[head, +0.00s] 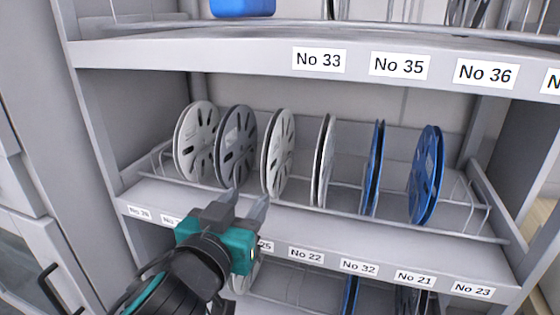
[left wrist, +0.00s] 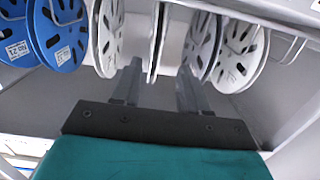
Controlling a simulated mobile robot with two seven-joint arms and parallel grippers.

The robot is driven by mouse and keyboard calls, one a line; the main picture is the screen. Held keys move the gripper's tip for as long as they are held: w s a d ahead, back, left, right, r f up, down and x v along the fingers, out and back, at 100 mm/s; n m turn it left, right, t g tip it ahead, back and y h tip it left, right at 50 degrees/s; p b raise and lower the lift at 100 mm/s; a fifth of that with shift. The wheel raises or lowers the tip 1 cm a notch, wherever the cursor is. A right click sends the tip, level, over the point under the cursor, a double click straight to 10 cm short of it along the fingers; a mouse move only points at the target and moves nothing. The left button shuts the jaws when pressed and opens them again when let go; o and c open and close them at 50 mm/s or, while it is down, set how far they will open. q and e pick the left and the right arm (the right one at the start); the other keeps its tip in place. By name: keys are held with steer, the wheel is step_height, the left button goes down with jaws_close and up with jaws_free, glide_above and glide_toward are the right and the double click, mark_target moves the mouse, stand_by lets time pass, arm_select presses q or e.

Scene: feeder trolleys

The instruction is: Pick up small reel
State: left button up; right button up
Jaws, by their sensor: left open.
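Small reels stand upright in a wire rack on the middle shelf. From the left in the head view come a white reel (head: 196,142), a dark grey reel (head: 237,146), a white reel (head: 279,153), a white reel seen nearly edge-on (head: 324,160) and two blue reels (head: 374,165) (head: 427,175). My left gripper (head: 247,200) is open and empty at the shelf's front, just below the grey reel and the third reel. In the left wrist view, the edge of a white reel (left wrist: 156,45) shows between the open fingertips (left wrist: 159,70); contact cannot be told. My right gripper is not in view.
The shelf lip (head: 340,240) carries number labels such as No 22, No 32, No 21 and No 23. An upper shelf (head: 250,55) overhangs the reels. A blue item (head: 242,6) stands above. More reels (head: 350,297) show below. Wire dividers separate the reels.

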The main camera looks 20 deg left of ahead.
mark_target(274, 158)
arm_select(q)
steer(key=shift+t, duration=0.4)
steer(key=w, duration=0.2)
steer(key=w+r, duration=0.1)
steer(key=w, duration=0.1)
steer(key=w+r, duration=0.1)
steer(key=w, duration=0.1)
steer(key=shift+w+d, duration=0.4)
steer(key=shift+w+f, duration=0.15)
steer(key=shift+w, duration=1.45)
steer(key=shift+w+f, duration=0.1)
steer(key=shift+w, duration=1.45)
steer(key=shift+c, duration=0.3)
jaws_close()
